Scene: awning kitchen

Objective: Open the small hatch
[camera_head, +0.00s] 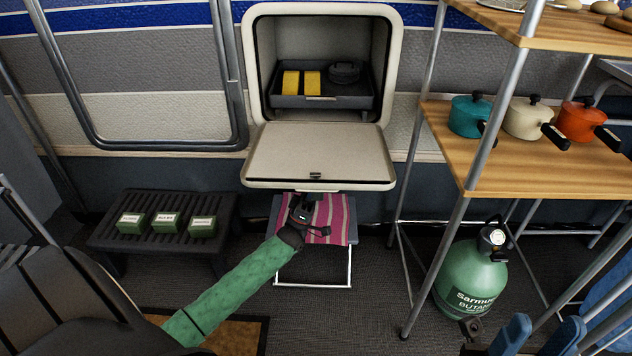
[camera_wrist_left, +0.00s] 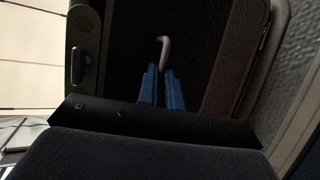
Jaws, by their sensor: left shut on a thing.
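The small hatch (camera_head: 320,155) is a cream flap in the wall, hinged at its bottom edge. It is folded down and out, so its opening is uncovered. My left gripper (camera_head: 306,207) is under the flap's front edge, its fingers hidden by the flap in the head view. In the left wrist view its blue fingers (camera_wrist_left: 161,78) are close together around a pale bent handle (camera_wrist_left: 164,48). My right gripper (camera_head: 538,338) is at the bottom right of the head view, its two blue fingers spread apart and empty.
Inside the opening is a dark tray (camera_head: 325,102) with yellow blocks. A striped stool (camera_head: 340,215) stands below the flap. A shelf rack (camera_head: 500,165) with pots and a green gas bottle (camera_head: 470,275) are right. A slatted bench (camera_head: 110,235) with green boxes is left.

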